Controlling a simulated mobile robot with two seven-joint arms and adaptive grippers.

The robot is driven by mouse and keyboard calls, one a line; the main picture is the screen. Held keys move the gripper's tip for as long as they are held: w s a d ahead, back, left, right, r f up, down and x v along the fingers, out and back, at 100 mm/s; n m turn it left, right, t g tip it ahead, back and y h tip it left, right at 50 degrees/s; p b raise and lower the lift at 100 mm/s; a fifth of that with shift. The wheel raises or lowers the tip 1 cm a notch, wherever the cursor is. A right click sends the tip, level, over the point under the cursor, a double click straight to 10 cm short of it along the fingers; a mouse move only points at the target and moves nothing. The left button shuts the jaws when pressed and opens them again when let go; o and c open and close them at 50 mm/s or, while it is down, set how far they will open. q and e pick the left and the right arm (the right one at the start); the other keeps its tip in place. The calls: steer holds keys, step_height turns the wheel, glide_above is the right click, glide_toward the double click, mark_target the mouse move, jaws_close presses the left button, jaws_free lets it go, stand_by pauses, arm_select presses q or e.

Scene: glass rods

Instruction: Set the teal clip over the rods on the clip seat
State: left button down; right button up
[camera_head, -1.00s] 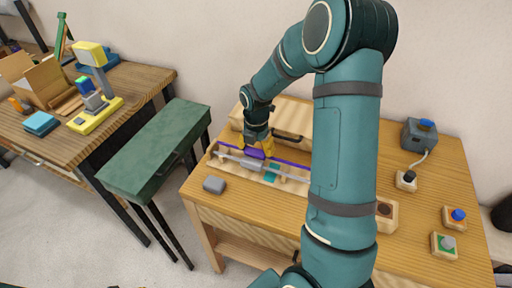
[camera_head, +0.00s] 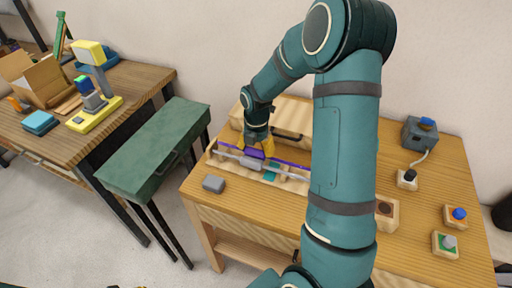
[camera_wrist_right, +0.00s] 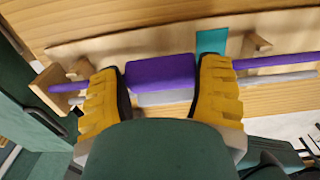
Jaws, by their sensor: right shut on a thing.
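My right gripper (camera_head: 257,148) is at the wooden rod rack on the right-hand table. It also shows in the wrist view (camera_wrist_right: 160,90), its yellow fingers shut on the thick purple middle of the purple rod (camera_wrist_right: 160,72). The rod's thinner ends stick out past both fingers, along the rack. A grey rod (camera_head: 229,155) with a thicker grey middle lies alongside it, nearer the front in the head view. A teal piece (camera_wrist_right: 211,42) shows by the right finger; it also shows in the head view (camera_head: 272,171). I cannot tell whether it is the clip or part of the seat.
A grey block (camera_head: 214,184) lies in front of the rack. A wooden case (camera_head: 292,117) stands behind. Button boxes (camera_head: 457,216) and a grey device (camera_head: 419,136) are on the right. A green bench (camera_head: 155,150) stands left. My right arm hides the table's middle.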

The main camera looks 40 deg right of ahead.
steer(key=shift+s+a+f, duration=0.1)
steer(key=shift+a+f, duration=0.05)
steer(key=o, duration=1.2)
steer(key=shift+r, duration=0.35)
step_height(320, 180, up, 12)
steer(key=shift+f, duration=0.25)
